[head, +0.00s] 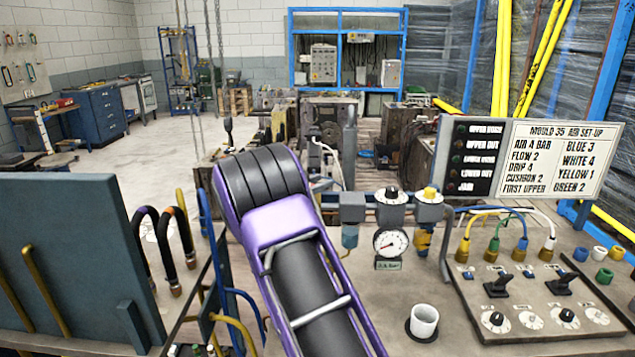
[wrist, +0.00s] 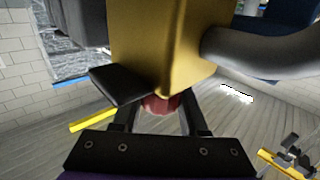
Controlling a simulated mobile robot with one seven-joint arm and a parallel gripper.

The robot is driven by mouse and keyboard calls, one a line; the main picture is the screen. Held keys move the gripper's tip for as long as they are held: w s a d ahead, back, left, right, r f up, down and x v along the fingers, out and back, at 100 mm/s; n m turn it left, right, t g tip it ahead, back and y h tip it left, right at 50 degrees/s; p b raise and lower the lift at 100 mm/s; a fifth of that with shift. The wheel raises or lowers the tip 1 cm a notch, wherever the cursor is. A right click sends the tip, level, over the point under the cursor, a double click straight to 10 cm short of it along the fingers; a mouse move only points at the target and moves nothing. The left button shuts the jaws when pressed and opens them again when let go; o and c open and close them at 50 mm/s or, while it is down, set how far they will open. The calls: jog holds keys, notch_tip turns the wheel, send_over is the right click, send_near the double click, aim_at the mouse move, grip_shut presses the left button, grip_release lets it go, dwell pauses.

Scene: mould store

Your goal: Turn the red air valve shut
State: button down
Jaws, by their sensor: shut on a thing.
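In the wrist view my gripper (wrist: 160,115) has its two dark fingers on either side of the red air valve (wrist: 160,103), shut on it. Only a small rounded red part of the valve shows between the fingers. It sits right under a yellow block (wrist: 165,45), which hides its upper side. A flat black piece (wrist: 125,85) sticks out from the block just left of the valve. In the head view my purple arm fills the middle, and neither the gripper nor the valve can be made out.
A grey pipe (wrist: 260,52) bends off the yellow block to the right. In the head view a pressure gauge (head: 390,243), a white cup (head: 424,322) and a switch panel (head: 540,305) stand right of my arm. A blue-grey board (head: 75,265) with hoses stands at left.

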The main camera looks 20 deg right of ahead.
jog(key=shift+r, duration=0.1)
jog(key=shift+c, duration=2.2)
grip_release()
jog(key=v, duration=1.7)
jog(key=shift+s+a+b, duration=0.15)
jog(key=shift+b, duration=0.2)
